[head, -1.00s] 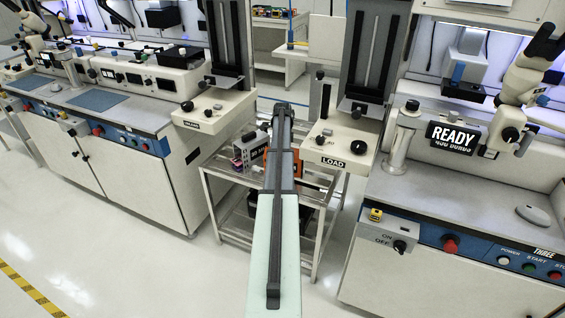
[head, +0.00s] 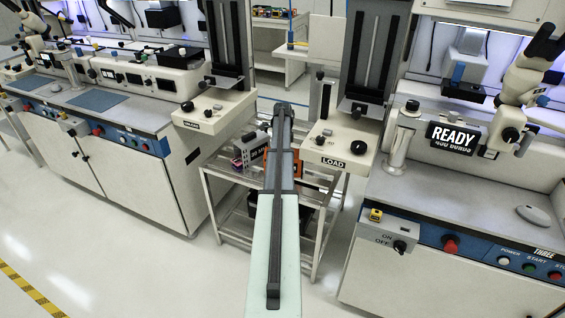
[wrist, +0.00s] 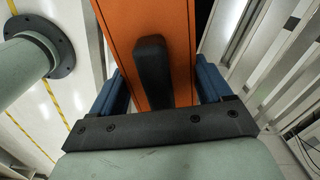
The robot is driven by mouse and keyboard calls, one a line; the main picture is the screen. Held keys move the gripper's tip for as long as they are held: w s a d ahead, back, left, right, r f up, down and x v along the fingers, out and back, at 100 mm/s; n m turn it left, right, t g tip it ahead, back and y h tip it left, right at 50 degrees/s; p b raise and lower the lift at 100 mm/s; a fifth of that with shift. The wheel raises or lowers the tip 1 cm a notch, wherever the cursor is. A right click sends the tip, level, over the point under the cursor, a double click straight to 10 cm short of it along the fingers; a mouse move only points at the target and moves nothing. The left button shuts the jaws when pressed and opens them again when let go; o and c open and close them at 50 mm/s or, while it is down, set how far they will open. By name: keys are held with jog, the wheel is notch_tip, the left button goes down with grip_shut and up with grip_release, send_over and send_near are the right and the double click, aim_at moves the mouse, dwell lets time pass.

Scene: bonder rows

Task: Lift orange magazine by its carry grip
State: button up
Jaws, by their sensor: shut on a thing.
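The orange magazine (wrist: 178,30) fills the upper middle of the wrist view. Its dark carry grip (wrist: 152,72) stands out between the two blue fingers of my gripper (wrist: 163,84), which is shut on it. The finger contact itself is partly hidden by the dark gripper body. In the head view, a small part of the orange magazine (head: 292,164) shows beside my arm, above the cart. The rest of it and my fingers are hidden behind my arm, and the gap beneath it cannot be judged.
A metal-framed cart (head: 226,175) stands between the benches. A grey magazine with pink parts (head: 250,152) is on it, close left of my arm. The LOAD platform (head: 340,145) juts out at right. Rails flank the wrist view; open floor lies at front left.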

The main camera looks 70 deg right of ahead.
notch_tip(320, 180, up, 18)
dwell(0.7)
